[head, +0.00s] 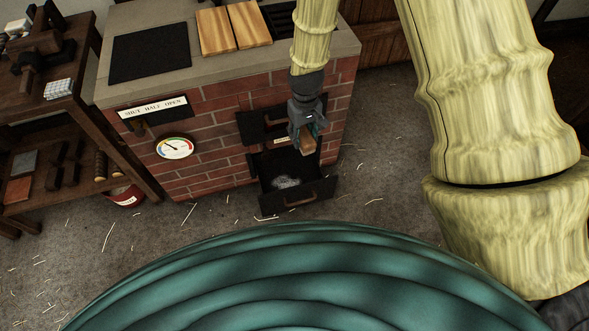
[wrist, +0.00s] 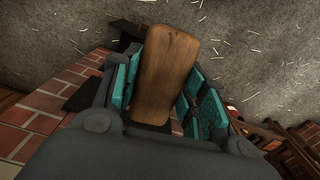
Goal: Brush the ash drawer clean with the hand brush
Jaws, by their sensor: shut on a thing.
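The ash drawer (head: 318,191) is pulled out at the foot of the brick stove, with a patch of pale grey ash (head: 287,182) on its floor. My gripper (head: 306,138) is above the drawer and shut on the hand brush (head: 308,146). In the wrist view the brush's brown wooden back (wrist: 166,70) stands between the teal finger pads. The bristles are hidden in both views. I cannot tell whether the brush touches the drawer.
The brick stove (head: 215,140) has a grey top, a round dial (head: 175,147) and a lettered plate (head: 155,108). A dark wooden rack (head: 85,110) with tools stands at the left, a red bucket (head: 126,196) by it. The floor around the drawer is open, strewn with pale fibres.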

